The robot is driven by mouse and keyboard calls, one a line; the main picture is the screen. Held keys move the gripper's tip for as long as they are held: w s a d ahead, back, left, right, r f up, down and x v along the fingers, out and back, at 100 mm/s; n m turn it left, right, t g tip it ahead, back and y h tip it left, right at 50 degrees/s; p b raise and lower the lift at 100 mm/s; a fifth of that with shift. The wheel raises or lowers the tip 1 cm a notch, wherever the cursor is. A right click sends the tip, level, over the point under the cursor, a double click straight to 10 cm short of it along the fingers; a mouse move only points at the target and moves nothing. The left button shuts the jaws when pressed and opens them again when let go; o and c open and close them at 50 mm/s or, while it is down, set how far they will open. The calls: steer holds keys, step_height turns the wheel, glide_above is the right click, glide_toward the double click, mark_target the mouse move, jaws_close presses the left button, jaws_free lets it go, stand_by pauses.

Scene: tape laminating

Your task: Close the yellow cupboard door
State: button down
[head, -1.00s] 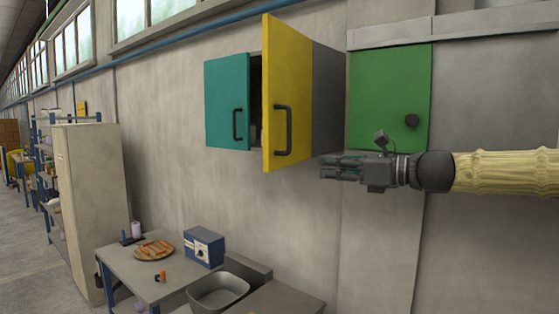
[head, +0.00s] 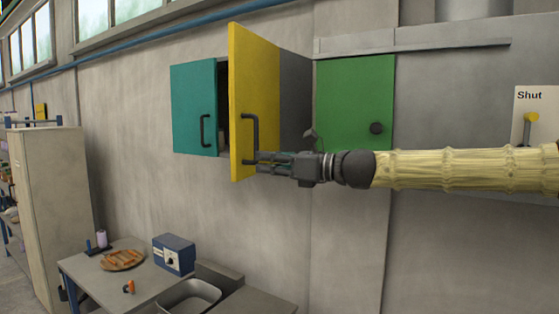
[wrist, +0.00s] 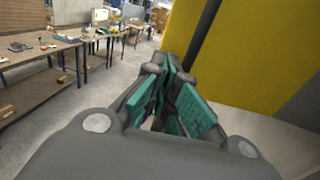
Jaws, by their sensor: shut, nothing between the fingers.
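The yellow cupboard door (head: 255,85) stands open, swung out from the wall cupboard, with a dark gap between it and the teal door (head: 194,105). It carries a dark vertical bar handle (head: 256,133). My gripper (head: 256,161) is shut and empty, in front of the door's lower part and overlapping the lower end of the handle. Whether it touches the door or handle I cannot tell. In the wrist view its teal-padded fingers (wrist: 170,75) point toward the yellow door (wrist: 240,50), and a dark bar of the handle (wrist: 203,35) runs beside them.
A grey cupboard side (head: 296,100) and a green door (head: 352,105) with a round knob lie to the right. A "Shut" sign (head: 537,110) is at the far right. Below stand a table (head: 95,270) with a blue box (head: 174,254) and a grey basin (head: 188,295).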

mark_target(236, 161)
steer(key=p+x, duration=0.1)
steer(key=x, duration=0.4)
steer(key=shift+p, duration=0.3)
steer(key=shift+w+a, duration=0.1)
steer(key=shift+a, duration=0.05)
steer(key=shift+a+f+b, duration=0.1)
steer(key=shift+a+b, duration=0.05)
steer(key=shift+b, duration=0.15)
